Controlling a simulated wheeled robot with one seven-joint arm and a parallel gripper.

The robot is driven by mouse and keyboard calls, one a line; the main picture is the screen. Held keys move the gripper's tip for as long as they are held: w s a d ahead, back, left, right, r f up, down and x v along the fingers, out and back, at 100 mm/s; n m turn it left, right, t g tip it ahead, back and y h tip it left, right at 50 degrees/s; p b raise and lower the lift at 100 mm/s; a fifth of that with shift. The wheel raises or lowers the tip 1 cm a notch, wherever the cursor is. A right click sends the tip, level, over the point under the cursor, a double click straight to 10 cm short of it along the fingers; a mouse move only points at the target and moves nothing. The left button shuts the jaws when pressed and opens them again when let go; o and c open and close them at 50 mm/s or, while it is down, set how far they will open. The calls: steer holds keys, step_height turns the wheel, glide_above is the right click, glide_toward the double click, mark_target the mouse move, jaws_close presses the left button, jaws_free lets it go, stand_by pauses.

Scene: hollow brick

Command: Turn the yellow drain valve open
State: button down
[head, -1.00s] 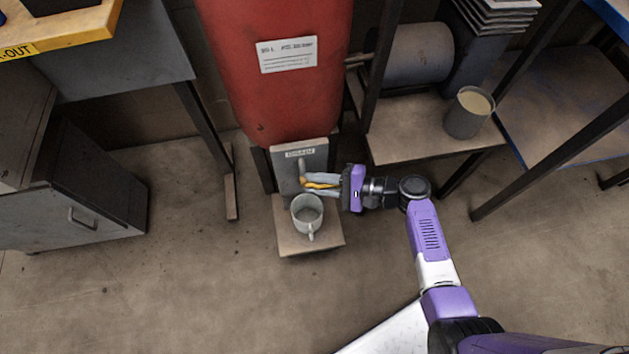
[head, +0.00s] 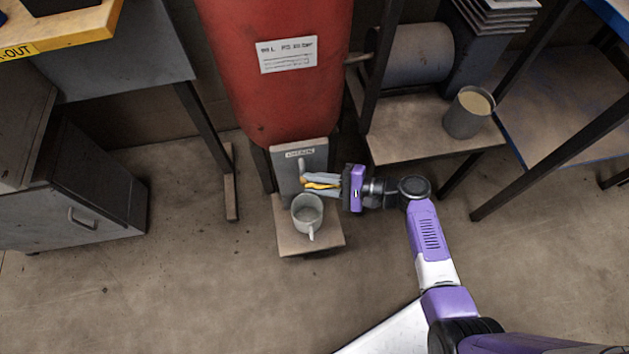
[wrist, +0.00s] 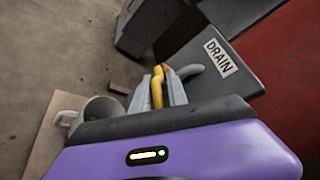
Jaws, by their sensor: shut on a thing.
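The yellow drain valve handle (head: 318,185) is on the grey plate labelled DRAIN (head: 303,158), below the red tank. My gripper (head: 322,183) reaches in from the right and is shut on the yellow handle. In the wrist view the yellow handle (wrist: 157,88) shows between the two grey fingers, partly hidden by them. A grey spout (wrist: 190,71) shows just beyond the fingers. A grey mug (head: 308,212) stands upright below and in front of the valve, and it also shows at the left in the wrist view (wrist: 100,108).
The red tank (head: 280,100) rises behind the valve. The mug stands on a small board (head: 290,243). A low shelf (head: 400,150) with a grey can (head: 468,112) stands to the right. A grey cabinet (head: 110,215) stands at the left. The floor in front is clear.

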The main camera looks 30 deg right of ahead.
steer(key=shift+w+a+r+n+g+h+p, duration=0.1)
steer(key=shift+a+r+n+g+h+p, duration=0.6)
steer(key=shift+h+p, duration=2.4)
steer(key=shift+w+d+r+n+g+h+p, duration=0.2)
steer(key=shift+n+g+h+p, duration=1.1)
steer(key=shift+p, duration=2.9)
steer(key=shift+s+a+r+n+g+h+p, duration=0.1)
steer(key=shift+a+r+n+g+h+p, duration=0.3)
steer(key=shift+g+h+p, duration=2)
steer(key=shift+r+t+h+p, duration=0.25)
steer(key=shift+t+h+p, duration=0.7)
steer(key=shift+p, duration=0.2)
steer(key=c, duration=1.5)
jaws_free()
steer(key=shift+w, duration=0.1)
